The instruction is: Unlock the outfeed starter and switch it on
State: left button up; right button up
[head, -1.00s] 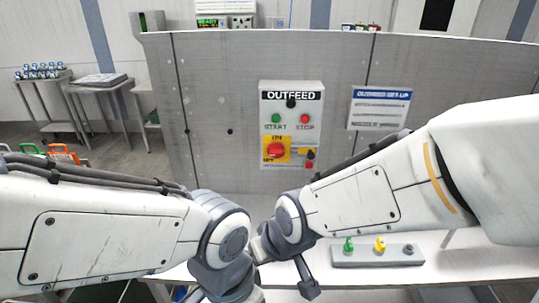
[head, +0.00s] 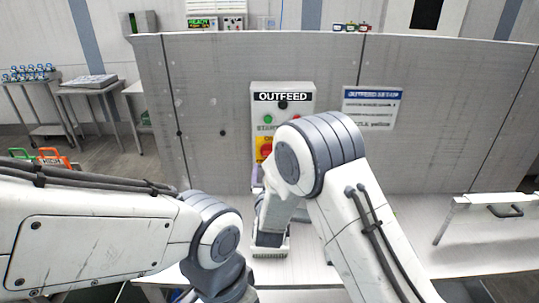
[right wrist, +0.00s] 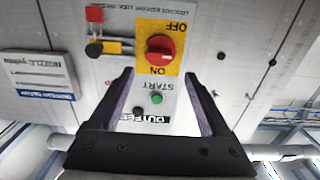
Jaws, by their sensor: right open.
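The OUTFEED starter (head: 284,97) is a grey box on the grey panel in the head view. My right arm hides its lower part. The right wrist view shows it upside down: a red rotary switch (right wrist: 160,48) on a yellow ON/OFF plate, and a green START button (right wrist: 156,97). Beside the plate is a yellow hasp (right wrist: 120,47) with a red padlock (right wrist: 94,15). I cannot tell the switch position. My right gripper (right wrist: 158,75) is open and empty, its fingers either side of the START area.
A sign (head: 371,107) hangs on the panel right of the starter. The white bench (head: 420,240) lies below. A grey handled item (head: 500,208) is at its right. My left arm fills the lower left.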

jog(key=w+p, duration=0.2)
jog(key=w, duration=0.6)
jog(key=shift+p, duration=0.35)
grip_shut()
